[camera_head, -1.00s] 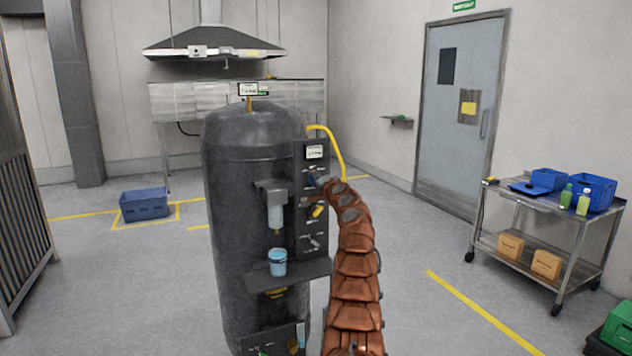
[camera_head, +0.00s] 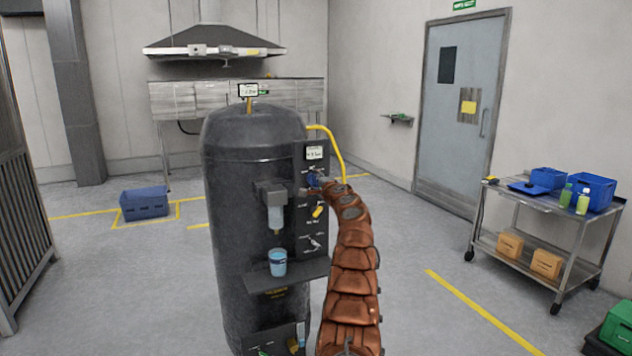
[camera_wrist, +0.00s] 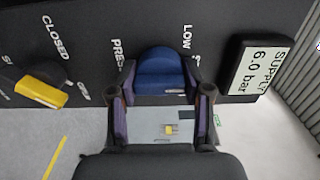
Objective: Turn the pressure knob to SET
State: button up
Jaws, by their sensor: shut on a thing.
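The blue pressure knob (camera_wrist: 160,70) is on a black control panel (camera_head: 312,265), between a partly hidden label starting "PRES" and the word "LOW". It also shows small in the head view (camera_head: 312,179). My gripper (camera_wrist: 165,92) has one finger on each side of the knob and is shut on it. The knob's setting mark and the word SET cannot be made out. A small display (camera_wrist: 258,70) beside the knob reads "SUPPLY 6.0 bar".
A yellow handle (camera_wrist: 42,91) sits on the same panel, near "CLOSED". The dark tank (camera_head: 235,190) carries a shelf (camera_head: 305,272) with a blue cup (camera_head: 278,262). A yellow hose (camera_head: 341,152) curves behind my arm. A cart (camera_head: 520,207) stands right, with open floor between.

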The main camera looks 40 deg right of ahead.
jog(key=shift+f, duration=0.1)
jog(key=o, duration=1.2)
jog(key=shift+s+a+r, duration=0.1)
jog(key=shift+r, duration=0.1)
jog(key=v, duration=0.6)
jog(key=shift+a, duration=0.1)
send_near(316, 181)
jog(key=shift+s, duration=0.4)
dwell(0.6)
